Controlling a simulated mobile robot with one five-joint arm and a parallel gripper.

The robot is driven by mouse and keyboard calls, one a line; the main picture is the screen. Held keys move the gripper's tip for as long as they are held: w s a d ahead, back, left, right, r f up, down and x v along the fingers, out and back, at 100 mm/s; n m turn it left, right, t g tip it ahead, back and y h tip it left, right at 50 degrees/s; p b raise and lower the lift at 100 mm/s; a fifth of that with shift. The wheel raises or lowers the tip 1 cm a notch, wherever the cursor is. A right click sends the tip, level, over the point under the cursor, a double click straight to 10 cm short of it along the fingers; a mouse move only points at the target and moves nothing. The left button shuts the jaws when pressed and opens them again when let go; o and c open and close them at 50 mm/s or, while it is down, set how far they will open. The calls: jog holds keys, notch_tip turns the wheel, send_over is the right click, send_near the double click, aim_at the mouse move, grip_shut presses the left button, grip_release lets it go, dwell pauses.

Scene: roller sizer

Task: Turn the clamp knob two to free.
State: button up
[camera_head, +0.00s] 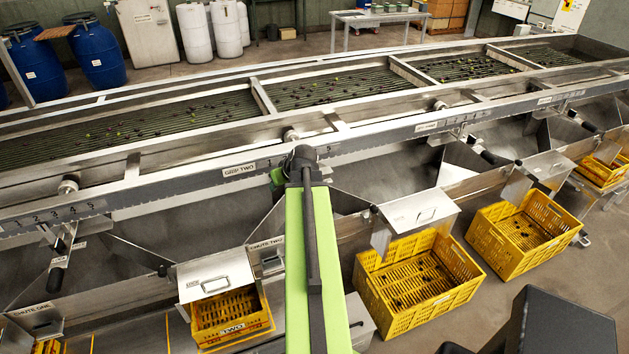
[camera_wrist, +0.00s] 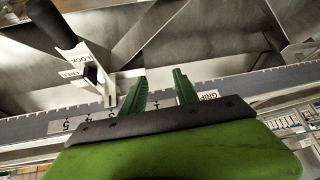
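In the wrist view, a white plate (camera_wrist: 78,54) with upside-down LOCK and FREE lettering is at the upper left. A small dark block (camera_wrist: 91,75), possibly the clamp knob, sits beside FREE. A black cylindrical handle (camera_wrist: 50,22) rises by the plate. I cannot tell which way the knob is turned. My gripper (camera_wrist: 160,76) has two green fingers apart with nothing between them. It is to the right of the plate, not touching it. In the head view, my green arm hides the gripper and the clamp, near the GRIP TWO label (camera_head: 240,170).
A numbered scale rail (camera_wrist: 50,127) crosses the wrist view behind the fingers, with a GRIP label (camera_wrist: 208,95). In the head view, metal chutes and yellow crates (camera_head: 418,283) stand along the machine. Another black handle (camera_head: 488,155) is at the right.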

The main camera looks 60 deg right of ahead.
jog(key=s+d+r+m+h, duration=0.2)
jog(key=s+d+h, duration=0.1)
jog(key=s+d, duration=0.85)
jog(key=b+x, duration=0.6)
jog(key=x, duration=0.3)
jog(key=b+x, duration=0.6)
jog(key=x, duration=0.3)
jog(key=shift+w+a+b, duration=0.15)
jog(key=shift+w+b, duration=0.2)
jog(key=shift+w, duration=0.1)
jog(key=shift+r, duration=0.1)
jog(key=shift+c, duration=0.3)
grip_shut()
